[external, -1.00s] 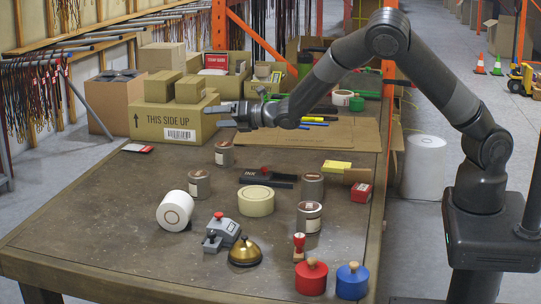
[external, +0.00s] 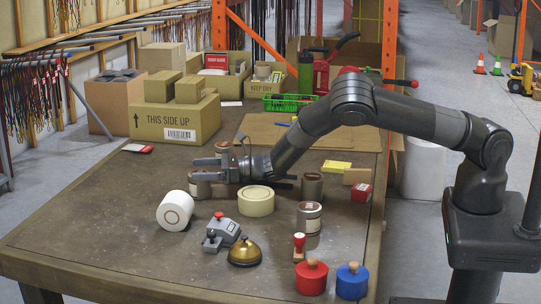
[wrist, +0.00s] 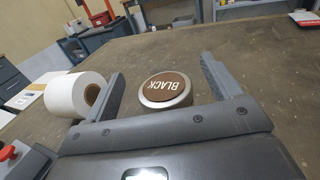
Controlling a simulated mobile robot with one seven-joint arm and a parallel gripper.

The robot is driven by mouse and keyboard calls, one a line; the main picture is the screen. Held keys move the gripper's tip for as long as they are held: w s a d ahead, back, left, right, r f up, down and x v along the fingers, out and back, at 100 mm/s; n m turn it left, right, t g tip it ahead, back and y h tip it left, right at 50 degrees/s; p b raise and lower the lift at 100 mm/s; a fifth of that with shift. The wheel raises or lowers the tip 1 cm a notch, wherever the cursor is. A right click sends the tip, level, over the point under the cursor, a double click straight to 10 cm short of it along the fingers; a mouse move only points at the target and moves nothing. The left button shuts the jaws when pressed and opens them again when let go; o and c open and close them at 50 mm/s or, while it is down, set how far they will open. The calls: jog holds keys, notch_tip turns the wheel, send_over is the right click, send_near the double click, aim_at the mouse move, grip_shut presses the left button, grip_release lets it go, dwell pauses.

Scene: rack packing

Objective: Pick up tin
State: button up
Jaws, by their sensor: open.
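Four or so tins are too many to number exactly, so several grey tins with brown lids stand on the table. One tin (external: 200,190) stands just below and in front of my gripper (external: 203,169), partly hidden by it. Another tin (external: 224,149) shows just behind the gripper. Two more tins, one upper (external: 312,187) and one lower (external: 309,218), stand to the right.
A white roll (external: 174,211) lies near the fingers, also in the wrist view (wrist: 75,95). A cream tape roll (external: 256,202), stapler-like grey device (external: 222,232) and brass bell (external: 244,252) stand in front. Cardboard boxes (external: 178,120) fill the back. The table's left front is clear.

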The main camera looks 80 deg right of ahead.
notch_tip(320, 180, down, 2)
jog(key=shift+f, duration=0.1)
jog(key=shift+r+x, duration=0.15)
jog(key=shift+x, duration=0.6)
jog(key=shift+r+x, duration=0.1)
jog(key=shift+x, duration=0.65)
jog(key=c, duration=1.1)
jog(key=shift+r, duration=0.15)
